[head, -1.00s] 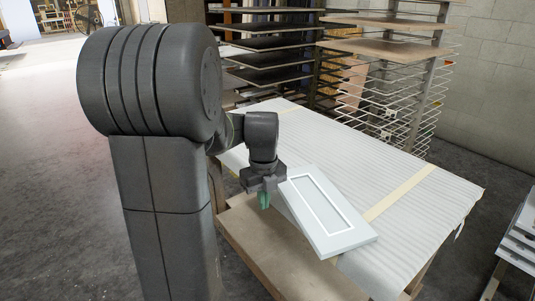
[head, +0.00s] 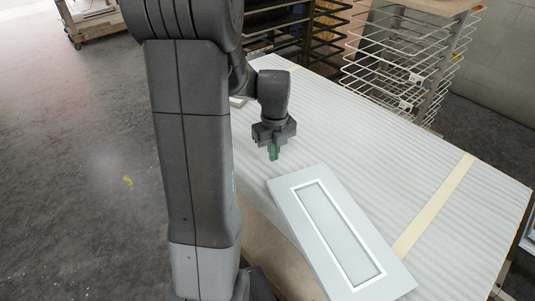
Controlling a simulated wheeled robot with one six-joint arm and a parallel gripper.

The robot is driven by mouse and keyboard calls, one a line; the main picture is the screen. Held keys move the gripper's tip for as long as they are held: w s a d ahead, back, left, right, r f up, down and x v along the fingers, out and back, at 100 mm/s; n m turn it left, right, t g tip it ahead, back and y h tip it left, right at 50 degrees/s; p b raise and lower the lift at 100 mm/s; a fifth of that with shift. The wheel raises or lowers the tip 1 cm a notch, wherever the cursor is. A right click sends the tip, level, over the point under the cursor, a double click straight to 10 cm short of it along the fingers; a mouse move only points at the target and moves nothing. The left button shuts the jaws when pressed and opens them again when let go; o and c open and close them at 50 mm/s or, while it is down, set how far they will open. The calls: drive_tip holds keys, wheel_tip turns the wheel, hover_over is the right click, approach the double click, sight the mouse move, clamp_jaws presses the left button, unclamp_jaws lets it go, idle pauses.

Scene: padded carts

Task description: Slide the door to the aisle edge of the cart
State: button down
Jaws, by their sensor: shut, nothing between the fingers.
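The door (head: 328,222) is a pale blue-grey panel with a white-outlined recessed centre. It lies flat and at an angle on the cart (head: 405,140), whose top has white ribbed padding. Part of the door's left side reaches over the bare brown wood at the cart's near-left side. My gripper (head: 273,154) points down with its green fingertips shut and empty. It appears just beyond the door's far-left end, apart from it; its height above the padding is hard to tell.
A cream strap (head: 435,205) crosses the padding to the right of the door. Wire racks (head: 405,65) stand behind the cart. Open concrete floor (head: 80,190) lies to the left. A small wheeled cart (head: 92,20) is at the far left.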

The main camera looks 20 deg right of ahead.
sight(286, 180)
wheel_tip(286, 180, down, 4)
drive_tip(key=shift+s+r, duration=0.1)
drive_tip(key=shift+r, duration=0.05)
drive_tip(key=s, duration=0.1)
drive_tip(key=s+p, duration=0.1)
drive_tip(key=shift+s+r, duration=0.3)
drive_tip(key=shift+s, duration=0.1)
drive_tip(key=shift+s+f, duration=0.1)
drive_tip(key=shift+s, duration=0.5)
drive_tip(key=shift+s, duration=0.1)
drive_tip(key=shift+s+d, duration=0.1)
drive_tip(key=shift+s, duration=1.45)
drive_tip(key=shift+w, duration=0.15)
